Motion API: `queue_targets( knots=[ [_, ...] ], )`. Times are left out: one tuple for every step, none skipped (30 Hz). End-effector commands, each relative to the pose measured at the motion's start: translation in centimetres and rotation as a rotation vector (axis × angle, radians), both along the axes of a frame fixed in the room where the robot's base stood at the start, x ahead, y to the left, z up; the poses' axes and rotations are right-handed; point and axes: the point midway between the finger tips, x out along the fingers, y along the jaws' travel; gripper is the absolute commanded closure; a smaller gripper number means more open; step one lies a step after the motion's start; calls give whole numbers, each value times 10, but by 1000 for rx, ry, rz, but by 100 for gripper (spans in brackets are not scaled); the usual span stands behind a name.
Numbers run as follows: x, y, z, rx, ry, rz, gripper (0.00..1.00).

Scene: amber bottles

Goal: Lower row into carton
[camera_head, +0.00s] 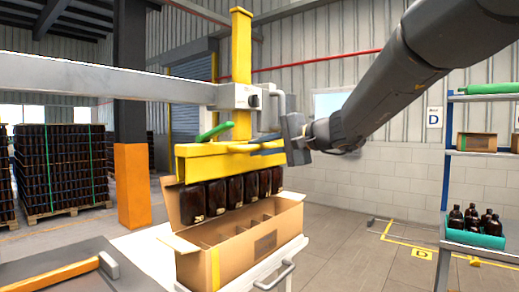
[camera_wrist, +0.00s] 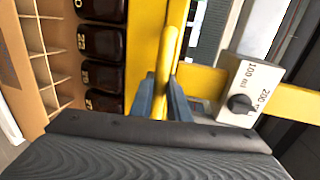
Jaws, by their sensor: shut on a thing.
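A row of several dark amber bottles (camera_head: 232,190) hangs upright beneath a yellow beam (camera_head: 215,160), at the far side of the open cardboard carton (camera_head: 205,268). The carton has dividers, and its visible near cells look empty. I cannot tell whether the bottle bottoms are inside the cells. The wrist view shows the bottles (camera_wrist: 100,42) beside the carton's dividers (camera_wrist: 38,72). My gripper (camera_head: 278,144) is at the right end of the beam. In the wrist view my gripper (camera_wrist: 163,98) is shut on a yellow handle (camera_wrist: 167,48); the bottles are left of it.
A yellow post (camera_head: 241,90) and grey horizontal arm (camera_head: 110,85) stand over the carton. A green lever (camera_head: 214,132) is above the beam. A dial block (camera_wrist: 245,98) is right of my gripper. A blue shelf with a teal crate (camera_head: 475,238) of bottles stands right.

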Motion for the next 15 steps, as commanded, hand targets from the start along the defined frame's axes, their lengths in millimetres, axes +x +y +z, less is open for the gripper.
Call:
queue_targets(
  knots=[
    [1,0,-9,-1,1,0,100],
    [1,0,-12,-1,1,0,100],
    [1,0,-17,-1,1,0,100],
    [1,0,-21,-1,1,0,100],
    [1,0,-26,-1,1,0,100],
    [1,0,-32,-2,1,0,100],
    [1,0,-36,-1,2,0,100],
    [1,0,-41,-1,2,0,100],
    [1,0,-47,-1,2,0,100],
    [2,0,-52,-2,1,0,100],
    [1,0,-56,-2,1,0,100],
    [2,0,-62,-2,0,0,100],
    [2,0,-67,-2,0,0,100],
    [2,0,-71,-2,0,0,100],
    [2,0,-77,-2,2,0,100]
  ],
)
